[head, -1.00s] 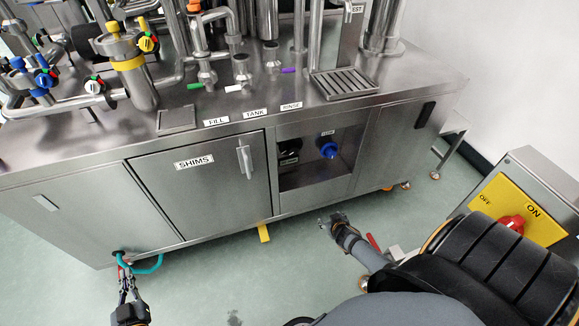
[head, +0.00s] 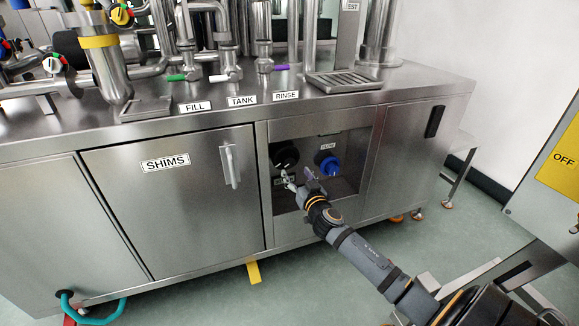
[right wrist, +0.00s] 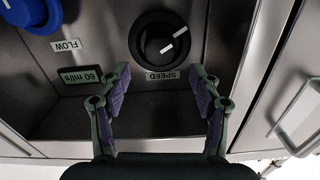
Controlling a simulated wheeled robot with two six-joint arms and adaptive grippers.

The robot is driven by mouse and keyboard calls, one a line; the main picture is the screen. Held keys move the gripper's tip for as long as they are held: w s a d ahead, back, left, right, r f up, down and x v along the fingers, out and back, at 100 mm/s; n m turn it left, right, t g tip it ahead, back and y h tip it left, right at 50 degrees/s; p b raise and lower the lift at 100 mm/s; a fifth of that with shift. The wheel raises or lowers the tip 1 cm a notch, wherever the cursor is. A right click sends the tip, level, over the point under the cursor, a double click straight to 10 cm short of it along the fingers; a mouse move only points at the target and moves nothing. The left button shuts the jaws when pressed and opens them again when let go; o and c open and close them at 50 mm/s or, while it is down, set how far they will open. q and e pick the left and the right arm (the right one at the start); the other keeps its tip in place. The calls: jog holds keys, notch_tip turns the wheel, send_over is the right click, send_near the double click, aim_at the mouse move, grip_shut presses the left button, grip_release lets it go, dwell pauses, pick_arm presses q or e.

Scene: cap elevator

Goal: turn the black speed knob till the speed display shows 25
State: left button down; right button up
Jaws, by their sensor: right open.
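The black speed knob (head: 285,158) sits in the recessed panel of the steel cabinet, left of the blue flow knob (head: 328,166). In the right wrist view the panel appears upside down. There the black knob (right wrist: 152,40) has a slanted white line on it and a SPEED label (right wrist: 163,75) beside it. My right gripper (head: 300,178) is open and empty, just in front of the panel. In the wrist view its fingertips (right wrist: 160,78) are apart on either side of the label, not around the knob. I cannot read the speed display. My left gripper is out of view.
A flow display (right wrist: 79,76) reads 60 ml/s near the flow knob. The recess has steel side walls and an upper edge around the knobs. The SHIMS door (head: 180,200) with its handle (head: 230,165) is to the left.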

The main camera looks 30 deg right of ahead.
aim_at(289, 163)
jog(key=x, duration=0.7)
jog(key=shift+w+f, duration=0.1)
jog(key=shift+w, duration=0.1)
jog(key=c, duration=1.1)
jog(key=shift+c, duration=0.3)
jog(key=n+p, duration=0.1)
jog(key=n, duration=0.4)
jog(key=shift+n, duration=0.4)
jog(key=n+p, duration=0.1)
jog(key=n, duration=0.4)
jog(key=shift+n, duration=0.6)
